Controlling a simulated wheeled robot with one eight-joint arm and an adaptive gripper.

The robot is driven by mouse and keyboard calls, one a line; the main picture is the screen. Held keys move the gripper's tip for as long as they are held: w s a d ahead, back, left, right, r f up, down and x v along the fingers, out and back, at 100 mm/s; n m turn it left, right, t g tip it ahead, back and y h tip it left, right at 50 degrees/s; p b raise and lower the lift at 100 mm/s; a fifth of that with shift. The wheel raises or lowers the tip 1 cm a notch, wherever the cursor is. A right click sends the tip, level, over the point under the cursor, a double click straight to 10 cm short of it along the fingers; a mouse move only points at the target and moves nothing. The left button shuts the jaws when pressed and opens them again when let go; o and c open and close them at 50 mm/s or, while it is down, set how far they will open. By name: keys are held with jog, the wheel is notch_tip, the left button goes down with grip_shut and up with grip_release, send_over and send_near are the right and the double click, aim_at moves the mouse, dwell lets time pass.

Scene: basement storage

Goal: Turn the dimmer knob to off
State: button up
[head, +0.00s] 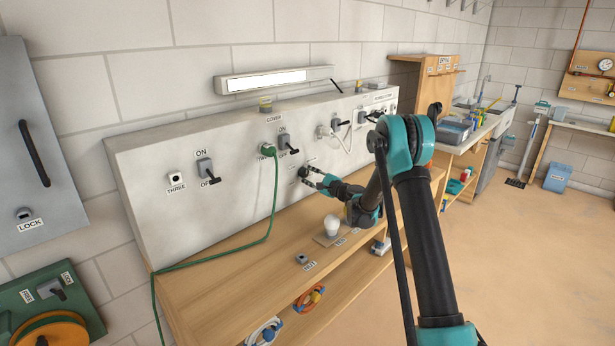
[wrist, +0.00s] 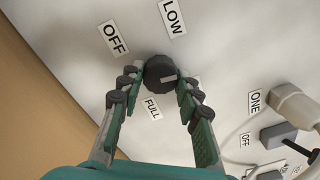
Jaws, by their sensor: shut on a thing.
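The dimmer knob (wrist: 158,70) is round and black, on the pale panel (head: 140,160). In the wrist view the labels OFF (wrist: 113,37), LOW (wrist: 172,17) and FULL (wrist: 152,108) surround it. A white mark on the knob's face lies right of its middle, pointing right, away from OFF. My gripper (wrist: 157,80) has its fingers on both sides of the knob and is shut on it. In the head view my gripper (head: 313,178) reaches the panel from the right, and the knob (head: 303,171) is small there. The right finger partly hides what may be another label.
Switches (head: 205,167) and a green plug (head: 268,149) with its cord are left of the knob. A white plug (wrist: 297,103) is at right in the wrist view. A white bulb (head: 332,224) stands on the wooden bench (head: 220,283) below. A wall lamp (head: 275,80) hangs above.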

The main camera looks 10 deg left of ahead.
jog(key=n, duration=0.6)
jog(key=shift+n, duration=0.3)
jog(key=n, duration=1.2)
jog(key=shift+s+n, duration=0.1)
jog(key=shift+n, duration=0.3)
jog(key=n, duration=0.6)
jog(key=o, duration=1.2)
jog(key=shift+r, duration=0.1)
jog(key=shift+c, duration=0.2)
